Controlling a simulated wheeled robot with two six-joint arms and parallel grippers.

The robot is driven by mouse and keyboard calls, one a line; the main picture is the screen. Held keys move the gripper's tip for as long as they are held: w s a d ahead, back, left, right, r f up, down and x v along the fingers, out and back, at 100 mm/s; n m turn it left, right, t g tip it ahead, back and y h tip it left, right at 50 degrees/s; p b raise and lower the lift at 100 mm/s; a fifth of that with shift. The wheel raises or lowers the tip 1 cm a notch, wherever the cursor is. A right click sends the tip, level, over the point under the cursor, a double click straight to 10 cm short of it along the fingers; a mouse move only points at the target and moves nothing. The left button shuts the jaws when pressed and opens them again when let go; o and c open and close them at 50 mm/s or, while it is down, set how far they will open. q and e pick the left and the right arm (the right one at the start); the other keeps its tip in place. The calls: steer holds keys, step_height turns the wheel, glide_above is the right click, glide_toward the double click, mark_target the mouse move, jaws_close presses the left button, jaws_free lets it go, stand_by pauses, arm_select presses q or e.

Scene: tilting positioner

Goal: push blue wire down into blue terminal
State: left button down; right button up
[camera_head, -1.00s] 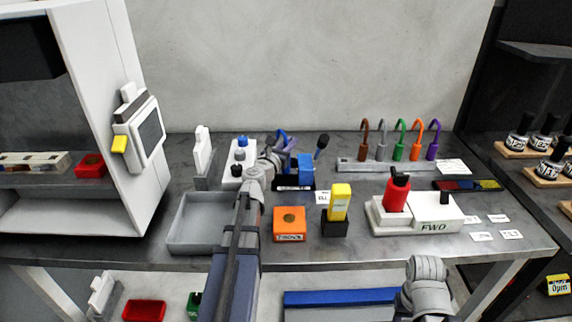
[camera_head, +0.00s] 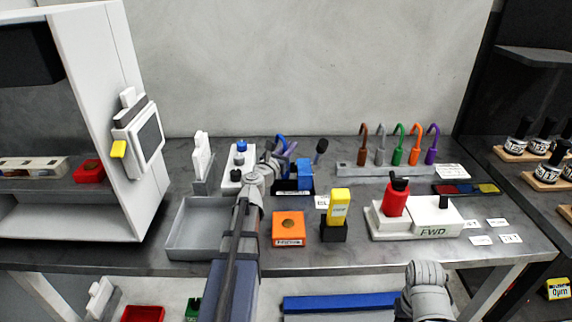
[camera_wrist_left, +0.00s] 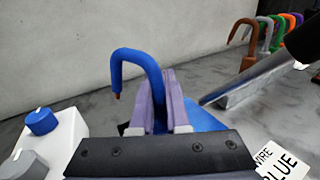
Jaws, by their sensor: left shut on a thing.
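The blue wire (camera_wrist_left: 142,62) is a thick hook-shaped piece with a copper tip that points down to the left in the left wrist view. My left gripper (camera_wrist_left: 158,100) is shut on the straight part of the blue wire. In the head view the wire (camera_head: 281,141) shows above my left gripper (camera_head: 275,155), beside a blue block in a dark holder (camera_head: 293,187). The terminal cannot be told for certain; the wire's lower end is hidden by the fingers. My right arm shows at the bottom right, but its fingers are not in view.
A white box with a blue knob (camera_head: 241,146) stands left of the gripper. A rack (camera_head: 390,169) holds several coloured hooked wires at the back right. A grey tray (camera_head: 172,230), orange box (camera_head: 288,230), yellow device (camera_head: 339,206) and white FWD unit (camera_head: 430,216) stand in front.

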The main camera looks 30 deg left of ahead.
steer(key=shift+r, duration=0.1)
step_height(320, 180, up, 10)
steer(key=p, duration=1)
